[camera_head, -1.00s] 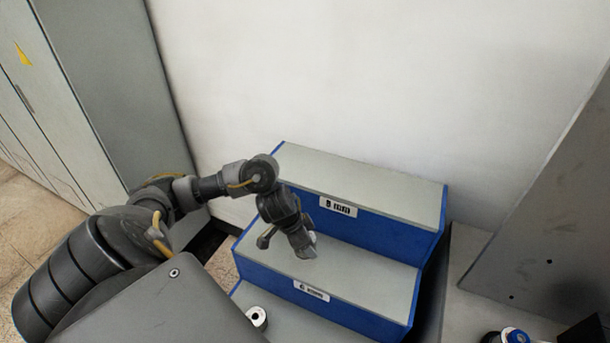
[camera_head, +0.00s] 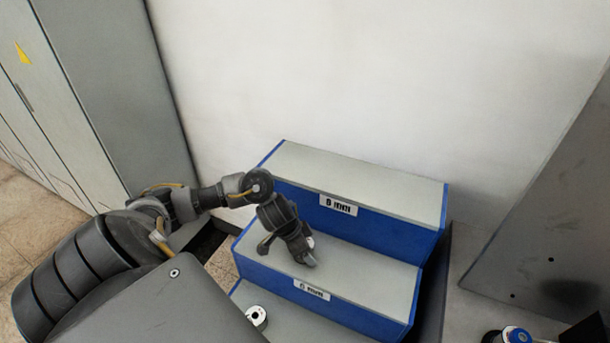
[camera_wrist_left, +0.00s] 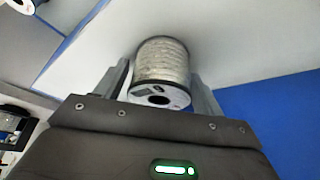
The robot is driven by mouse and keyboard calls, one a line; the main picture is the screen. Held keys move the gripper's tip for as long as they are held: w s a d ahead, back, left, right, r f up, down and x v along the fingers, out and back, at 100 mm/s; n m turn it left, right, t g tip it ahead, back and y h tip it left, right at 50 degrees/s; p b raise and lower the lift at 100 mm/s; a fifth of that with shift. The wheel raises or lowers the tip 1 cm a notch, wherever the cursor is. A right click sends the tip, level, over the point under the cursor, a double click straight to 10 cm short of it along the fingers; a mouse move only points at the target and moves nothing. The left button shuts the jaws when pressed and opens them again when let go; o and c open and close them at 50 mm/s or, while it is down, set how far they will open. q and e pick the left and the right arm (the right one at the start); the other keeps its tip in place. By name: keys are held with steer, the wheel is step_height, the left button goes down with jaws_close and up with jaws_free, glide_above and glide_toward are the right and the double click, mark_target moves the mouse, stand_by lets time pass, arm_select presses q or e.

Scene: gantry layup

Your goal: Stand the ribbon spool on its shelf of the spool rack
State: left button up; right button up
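The ribbon spool (camera_wrist_left: 162,72), pale windings between two flanges, sits between the fingers of my left gripper (camera_wrist_left: 160,80) in the left wrist view. The fingers flank it closely on both sides and appear shut on it. In the head view my left gripper (camera_head: 309,262) is low over the middle shelf of the blue and grey stepped spool rack (camera_head: 365,272), and a bit of the spool (camera_head: 310,241) shows beside it. The spool looks very near the shelf surface; I cannot tell whether it touches. My right gripper is not in view.
Another spool (camera_head: 257,317) stands on the lowest shelf. The top shelf (camera_head: 360,180) is empty, and the middle shelf is clear to the right of my gripper. A blue and white spool (camera_head: 515,335) is at the bottom right. A grey panel (camera_head: 545,220) stands at the right.

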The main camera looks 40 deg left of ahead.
arm_select(q)
steer(key=shift+o, duration=0.6)
steer(key=shift+r, duration=0.35)
steer(key=p+v, duration=0.1)
steer(key=v, duration=1)
steer(key=shift+r+p, duration=0.25)
steer(key=shift+p, duration=0.15)
steer(key=shift+s, duration=0.15)
